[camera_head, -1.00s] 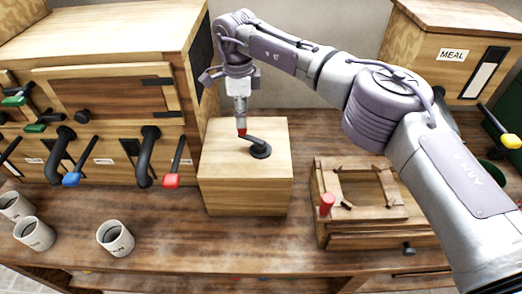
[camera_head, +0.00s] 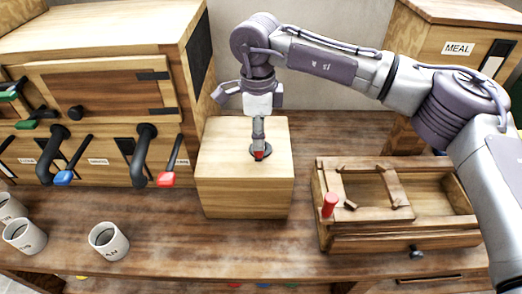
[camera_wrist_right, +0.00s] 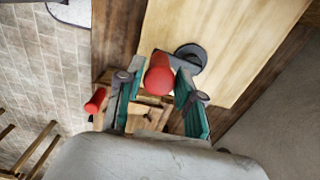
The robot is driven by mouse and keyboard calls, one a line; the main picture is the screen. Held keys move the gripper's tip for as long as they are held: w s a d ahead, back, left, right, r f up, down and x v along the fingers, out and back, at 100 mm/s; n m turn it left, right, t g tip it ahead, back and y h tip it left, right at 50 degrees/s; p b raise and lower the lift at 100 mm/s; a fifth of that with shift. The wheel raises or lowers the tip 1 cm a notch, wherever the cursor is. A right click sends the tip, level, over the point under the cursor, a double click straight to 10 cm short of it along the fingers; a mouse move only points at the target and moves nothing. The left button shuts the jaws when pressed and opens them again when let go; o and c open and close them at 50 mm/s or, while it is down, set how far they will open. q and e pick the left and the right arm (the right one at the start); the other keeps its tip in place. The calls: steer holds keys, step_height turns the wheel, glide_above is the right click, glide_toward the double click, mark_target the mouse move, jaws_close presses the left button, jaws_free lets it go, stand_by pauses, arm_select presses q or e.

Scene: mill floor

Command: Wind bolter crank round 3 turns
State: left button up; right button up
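The bolter crank has a dark round base (camera_head: 262,149) on top of a pale wooden block (camera_head: 243,190). My right gripper (camera_head: 259,146) reaches down over the block and closes around the red handle. In the right wrist view the red handle (camera_wrist_right: 158,78) sits between the two teal-padded fingers, with the dark base (camera_wrist_right: 190,56) just beside it. My left gripper is not in view.
Left stands a wooden cabinet (camera_head: 110,90) with dark hooked spouts and coloured levers. White cups (camera_head: 108,241) stand at the front left. Right of the block is a wooden box (camera_head: 440,190) with a red peg (camera_head: 329,204). A MEAL bin (camera_head: 450,50) stands behind.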

steer(key=o, duration=0.4)
steer(key=shift+a, duration=0.1)
steer(key=shift+c, duration=0.2)
steer(key=shift+r+p, duration=2.35)
steer(key=shift+r, duration=2.25)
steer(key=shift+f, duration=0.15)
